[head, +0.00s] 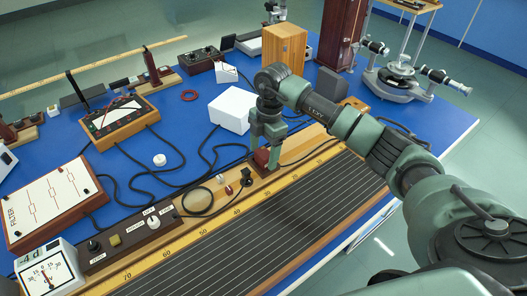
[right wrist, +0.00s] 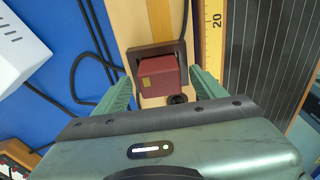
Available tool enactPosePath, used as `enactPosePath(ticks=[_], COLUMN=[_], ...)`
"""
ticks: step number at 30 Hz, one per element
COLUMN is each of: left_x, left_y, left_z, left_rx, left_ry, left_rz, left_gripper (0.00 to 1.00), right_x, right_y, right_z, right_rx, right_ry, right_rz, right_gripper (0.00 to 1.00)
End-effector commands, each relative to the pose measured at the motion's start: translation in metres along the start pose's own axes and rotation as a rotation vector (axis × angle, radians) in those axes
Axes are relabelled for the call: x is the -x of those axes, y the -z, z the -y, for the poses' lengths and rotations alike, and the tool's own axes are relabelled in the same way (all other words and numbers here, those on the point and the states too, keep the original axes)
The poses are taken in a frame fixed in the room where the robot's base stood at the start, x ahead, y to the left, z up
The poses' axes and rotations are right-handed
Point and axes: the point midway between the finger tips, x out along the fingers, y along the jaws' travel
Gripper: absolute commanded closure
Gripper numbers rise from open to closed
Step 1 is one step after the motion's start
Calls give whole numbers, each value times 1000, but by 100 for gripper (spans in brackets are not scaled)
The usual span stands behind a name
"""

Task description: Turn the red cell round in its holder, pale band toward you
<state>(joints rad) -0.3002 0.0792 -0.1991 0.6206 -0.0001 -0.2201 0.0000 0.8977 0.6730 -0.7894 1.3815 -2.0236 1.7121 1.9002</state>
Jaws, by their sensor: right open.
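The red cell (right wrist: 160,72) sits in a dark brown holder (right wrist: 150,50) on a wooden strip. A small yellowish square marks its near face in the right wrist view; I cannot make out a pale band. In the head view the cell (head: 261,157) is partly covered by my right gripper (head: 267,150), which points down over it. My right gripper (right wrist: 160,78) is open, with one green finger on each side of the cell. I cannot tell whether either finger touches it. My left gripper is not in view.
A black knob (right wrist: 178,99) stands close to the cell. A yellow scale (right wrist: 212,30) and a dark lined panel (head: 270,215) run alongside. A white box (head: 232,108) and dark cables (head: 205,160) lie nearby on the blue bench. A wooden box (head: 284,45) stands behind.

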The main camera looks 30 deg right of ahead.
Motion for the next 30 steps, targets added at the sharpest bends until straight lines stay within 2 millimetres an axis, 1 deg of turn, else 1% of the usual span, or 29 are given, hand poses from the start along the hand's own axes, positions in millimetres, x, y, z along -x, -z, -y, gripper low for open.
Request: enactPosePath(ticks=[2, 5, 12, 15, 18, 22, 30], left_x=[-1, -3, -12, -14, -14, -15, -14], left_y=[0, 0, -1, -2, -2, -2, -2], left_z=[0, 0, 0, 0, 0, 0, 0], left_rx=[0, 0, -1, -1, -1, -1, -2], left_ry=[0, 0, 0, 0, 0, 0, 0], left_rz=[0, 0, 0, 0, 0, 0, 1], left_gripper=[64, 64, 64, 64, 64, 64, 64], right_x=[2, 12, 52, 66, 74, 78, 78], right_y=[0, -1, 0, 0, 0, 0, 0], right_z=[0, -1, -1, -1, 0, 0, 0], right_rx=[0, 0, 0, 0, 0, 0, 0], right_ry=[-1, -4, -4, -3, -1, 0, 0], right_rz=[0, 1, 1, 1, 0, 0, 0], right_gripper=[29, 29, 29, 29, 29, 29, 29])
